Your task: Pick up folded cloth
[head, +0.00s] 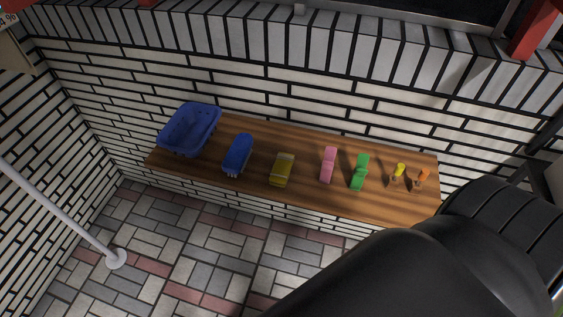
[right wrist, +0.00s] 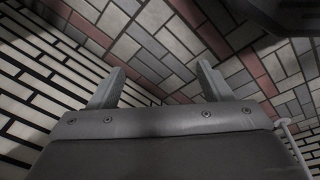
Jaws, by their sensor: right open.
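A yellow folded item (head: 282,170), which looks like the folded cloth, lies near the middle of a wooden shelf (head: 205,168) against the brick wall in the head view. It has a paler band near its far end. Nothing is touching it. My right gripper (right wrist: 160,68) is open and empty in the right wrist view, with only floor tiles and wall showing between and beyond its fingers. The cloth does not show in that view. A large black arm link of mine covers the lower right of the head view. My left gripper is not in view.
On the shelf, a blue basket (head: 188,130) and a blue brush-like item (head: 237,155) are left of the cloth. Pink (head: 328,165) and green (head: 359,172) items and small yellow (head: 399,170) and orange (head: 423,175) ones are right. A white pole (head: 70,223) stands left.

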